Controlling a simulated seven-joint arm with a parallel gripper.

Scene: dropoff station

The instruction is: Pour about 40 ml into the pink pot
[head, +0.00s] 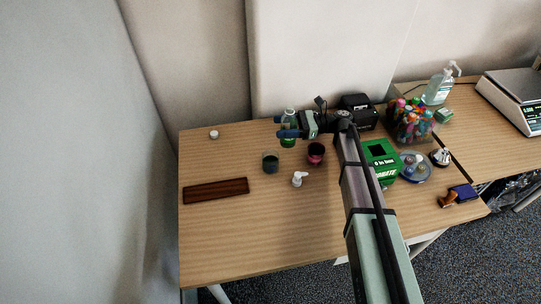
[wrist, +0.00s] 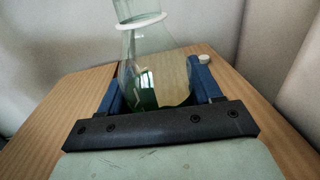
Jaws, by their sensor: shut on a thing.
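My gripper (head: 283,126) is shut on a clear glass flask (head: 289,141) near the back of the table. In the wrist view the flask (wrist: 148,60) stands between my two blue fingers (wrist: 158,88), with dark green liquid low in it and a pale ring around its neck. It looks close to upright; I cannot tell whether its base touches the table. The pink pot (head: 316,149), with a dark inside, stands just in front and to the right of the flask. Its contents are too dark to make out.
A dark grey-green pot (head: 271,163) stands left of the pink pot. A white pump top (head: 298,179) lies in front. A brown tray (head: 216,191) and a white cap (head: 214,134) are at left. A green donation box (head: 382,162) and a pen holder (head: 411,124) are at right.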

